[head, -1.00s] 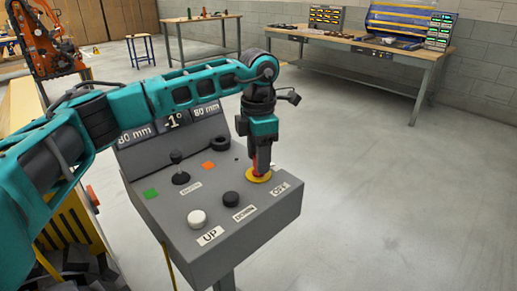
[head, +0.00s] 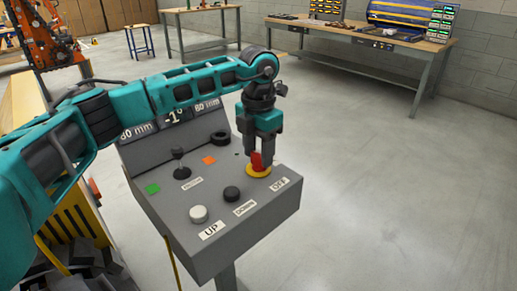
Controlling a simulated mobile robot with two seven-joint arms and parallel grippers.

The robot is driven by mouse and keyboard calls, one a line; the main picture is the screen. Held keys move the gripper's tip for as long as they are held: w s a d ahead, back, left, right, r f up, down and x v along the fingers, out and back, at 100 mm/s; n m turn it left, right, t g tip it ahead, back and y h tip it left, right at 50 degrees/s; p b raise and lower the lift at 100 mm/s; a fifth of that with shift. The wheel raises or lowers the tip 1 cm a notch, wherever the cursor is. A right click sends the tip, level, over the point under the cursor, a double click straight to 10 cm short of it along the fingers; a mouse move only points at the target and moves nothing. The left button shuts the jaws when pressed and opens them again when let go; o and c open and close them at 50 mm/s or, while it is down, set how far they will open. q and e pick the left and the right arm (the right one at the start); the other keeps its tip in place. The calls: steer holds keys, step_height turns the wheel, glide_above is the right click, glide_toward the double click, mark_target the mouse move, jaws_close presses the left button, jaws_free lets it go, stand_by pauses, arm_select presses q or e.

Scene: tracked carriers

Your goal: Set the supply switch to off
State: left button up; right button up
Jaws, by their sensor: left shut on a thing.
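The supply switch (head: 257,163) is a red handle on a round yellow base, at the right side of the grey sloped control panel (head: 225,231), close to the OFF label (head: 280,184). My left gripper (head: 261,157) points down over it from above and is shut on the red handle. The fingers hide part of the handle, so its exact angle is hard to tell. My right gripper is not in view.
The panel also bears a white UP button (head: 198,214), a black DOWN button (head: 231,194), a black joystick (head: 180,165), a black ring-shaped part (head: 220,137) and green and orange squares. Workbenches stand at the back. The floor to the right is clear.

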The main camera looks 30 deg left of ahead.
mark_target(258, 154)
arm_select(q)
steer(key=o, duration=1.1)
steer(key=shift+c, duration=0.2)
step_height(258, 154, up, 13)
steer(key=shift+p, duration=0.4)
steer(key=shift+f, duration=0.1)
